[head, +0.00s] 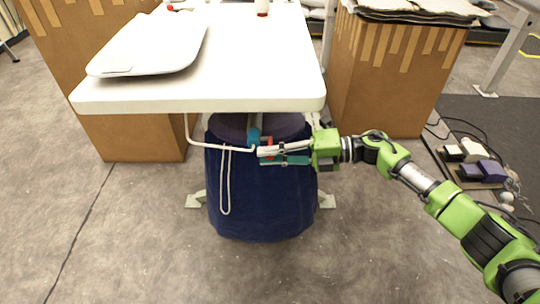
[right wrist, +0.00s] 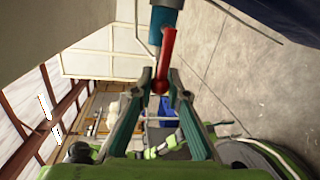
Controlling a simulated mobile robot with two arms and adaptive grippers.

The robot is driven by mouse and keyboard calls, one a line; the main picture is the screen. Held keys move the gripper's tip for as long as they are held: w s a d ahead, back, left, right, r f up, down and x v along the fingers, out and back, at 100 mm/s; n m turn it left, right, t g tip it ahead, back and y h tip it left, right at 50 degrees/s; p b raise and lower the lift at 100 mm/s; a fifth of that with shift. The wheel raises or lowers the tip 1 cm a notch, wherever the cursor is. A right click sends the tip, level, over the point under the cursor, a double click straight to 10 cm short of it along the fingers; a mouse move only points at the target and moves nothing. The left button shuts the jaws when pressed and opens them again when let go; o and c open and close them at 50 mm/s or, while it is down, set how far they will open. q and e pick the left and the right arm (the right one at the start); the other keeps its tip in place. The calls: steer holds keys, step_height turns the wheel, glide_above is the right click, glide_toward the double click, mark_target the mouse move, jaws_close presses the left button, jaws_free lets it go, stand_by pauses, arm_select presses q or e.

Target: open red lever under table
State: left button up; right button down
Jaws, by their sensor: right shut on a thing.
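The red lever (head: 268,142) sits under the front edge of the white table (head: 200,104), beside a blue valve body (head: 254,135). My right gripper (head: 266,156) reaches in from the right below the table edge and is shut on the red lever. In the right wrist view the red lever (right wrist: 167,52) hangs from the blue valve body (right wrist: 164,19), its lower end between the fingertips (right wrist: 162,84). In the head view the fingers and a white rail partly hide the lever. My left gripper is out of view.
A white bent rail (head: 205,146) runs under the table edge close to my right gripper. A dark blue fabric bag (head: 255,205) with a white cord hangs below. A white tray (head: 150,45) lies on the table. Cardboard boxes (head: 390,85) stand at both sides.

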steer(key=shift+r, duration=0.1)
steer(key=c, duration=2)
jaws_free()
steer(key=shift+o, duration=0.2)
steer(key=d+r, duration=0.1)
steer(key=d, duration=1.1)
steer(key=shift+s+r, duration=0.25)
steer(key=shift+r, duration=0.15)
